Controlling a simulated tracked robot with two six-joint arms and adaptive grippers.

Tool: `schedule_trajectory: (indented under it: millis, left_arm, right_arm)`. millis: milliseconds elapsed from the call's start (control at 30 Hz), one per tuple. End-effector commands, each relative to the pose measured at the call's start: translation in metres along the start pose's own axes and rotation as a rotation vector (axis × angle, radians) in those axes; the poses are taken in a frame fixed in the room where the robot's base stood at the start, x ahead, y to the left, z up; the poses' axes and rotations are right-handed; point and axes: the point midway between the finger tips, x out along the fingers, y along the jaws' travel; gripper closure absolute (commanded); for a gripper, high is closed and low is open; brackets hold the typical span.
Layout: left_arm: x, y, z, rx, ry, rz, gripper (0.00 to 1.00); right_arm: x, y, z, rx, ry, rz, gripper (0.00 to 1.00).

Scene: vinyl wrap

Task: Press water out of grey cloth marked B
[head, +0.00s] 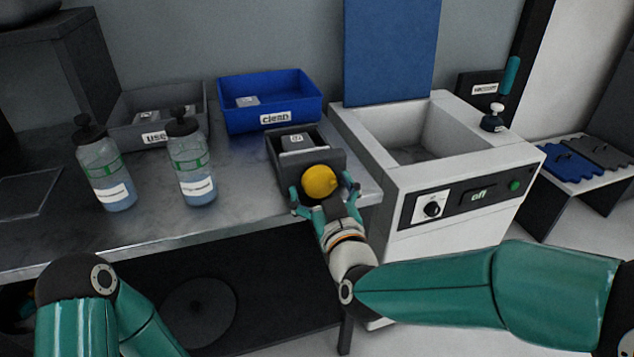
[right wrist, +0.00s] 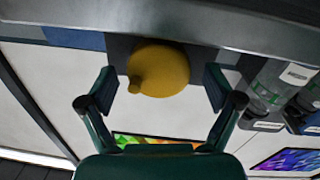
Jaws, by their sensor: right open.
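A small dark grey box (head: 275,160) stands at the table's right front edge. A grey piece with a white label (head: 297,138) lies inside it; the label is too small to read, so I cannot tell if it is cloth B. A round yellow knob (head: 319,181) is at the box's front; it also shows in the right wrist view (right wrist: 160,72). My right gripper (head: 324,193) is open, with its fingers on either side of the knob; in the right wrist view (right wrist: 160,88) gaps show on both sides. My left arm shows at lower left, its gripper out of sight.
A blue bin marked "clean" (head: 247,119) and a grey bin marked "used" (head: 120,137) stand behind. Two spray-type bottles (head: 106,178) (head: 196,170) stand to the left. A white basin unit reading "off" (head: 398,185) adjoins the table's right end.

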Motion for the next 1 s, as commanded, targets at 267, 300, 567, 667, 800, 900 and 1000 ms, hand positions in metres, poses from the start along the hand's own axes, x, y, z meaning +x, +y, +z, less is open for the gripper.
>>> schedule_trajectory:
  millis: [267, 300, 567, 667, 800, 900, 1000]
  left_arm:
    - [-0.0002, 0.0001, -0.0001, 0.0, 0.0, 0.0, 1.0]
    - [-0.0002, 0.0001, -0.0001, 0.0, 0.0, 0.0, 1.0]
    - [-0.0002, 0.0001, -0.0001, 0.0, 0.0, 0.0, 1.0]
    - [-0.0002, 0.0001, -0.0001, 0.0, 0.0, 0.0, 1.0]
    - [-0.0002, 0.0001, -0.0001, 0.0, 0.0, 0.0, 1.0]
    - [0.0001, -0.0001, 0.0001, 0.0, 0.0, 0.0, 1.0]
    - [0.0017, -0.0006, -0.0001, 0.0, 0.0, 0.0, 1.0]
  right_arm:
    - [0.0127, -0.0001, 0.0001, -0.001, 0.0, -0.001, 0.09]
    - [0.0128, -0.0001, 0.0001, -0.001, 0.0, -0.001, 0.09]
    - [0.0125, -0.0004, -0.0001, -0.001, 0.0, -0.001, 0.29]
    - [0.0124, -0.0006, -0.0001, -0.001, 0.0, -0.001, 0.46]
    - [0.0124, -0.0008, -0.0002, -0.001, 0.0, -0.002, 0.69]
    - [0.0127, -0.0029, -0.0005, 0.0, 0.0, -0.002, 0.7]
    - [0.012, -0.0017, 0.0003, 0.009, -0.001, -0.003, 0.69]
